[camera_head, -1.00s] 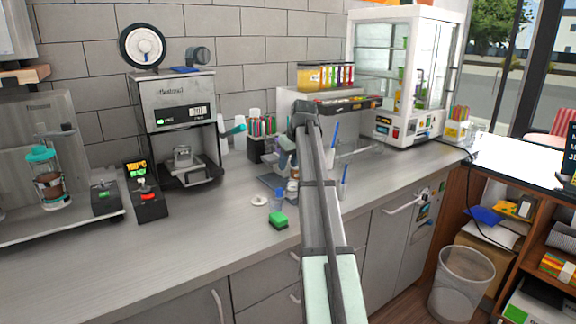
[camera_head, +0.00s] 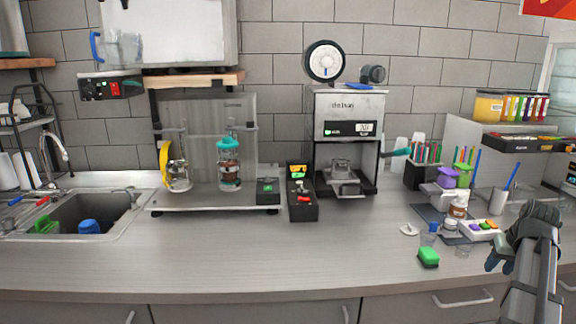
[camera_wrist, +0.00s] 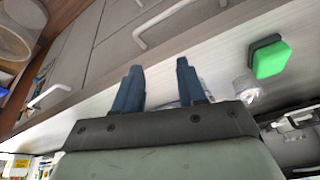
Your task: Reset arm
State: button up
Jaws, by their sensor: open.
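My gripper (camera_head: 492,262) is at the right of the head view, over the front part of the counter, with my arm running down out of the picture. In the wrist view my gripper (camera_wrist: 159,85) shows two blue fingers spread apart with nothing between them. A green sponge (camera_head: 428,258) lies on the counter to the left of my gripper; it also shows in the wrist view (camera_wrist: 271,58). A clear cup (camera_wrist: 246,86) is beside the sponge in the wrist view, apart from the fingers.
The counter (camera_head: 250,262) is bare at the middle front. A grey machine (camera_head: 348,140) stands at the back, with a sink (camera_head: 82,215) at far left.

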jog(key=s+a+f+m, duration=0.1)
jog(key=s+f, duration=0.4)
jog(key=f, duration=0.1)
jog(key=s+a+f+n+g+y, duration=0.1)
jog(key=a+f+g, duration=0.1)
jog(key=a+f, duration=0.85)
jog(key=s+a+f+g+y, duration=0.1)
jog(key=a+f+g, duration=0.1)
jog(key=a+f, duration=0.8)
jog(key=s+a+f+n+g, duration=0.15)
jog(key=a+f, duration=0.35)
jog(key=f, duration=0.9)
jog(key=s+a+f+n+g, duration=0.1)
jog(key=s+a+f+g, duration=0.1)
jog(key=s+a+f, duration=0.6)
jog(key=s+a+f+n+g+h, duration=0.1)
jog(key=s+a+f+g, duration=0.2)
jog(key=s+a+f, duration=0.6)
jog(key=s+f, duration=0.1)
jog(key=s, duration=0.6)
jog(key=shift+a+f, duration=0.15)
jog(key=shift+f, duration=0.1)
jog(key=shift+n, duration=0.25)
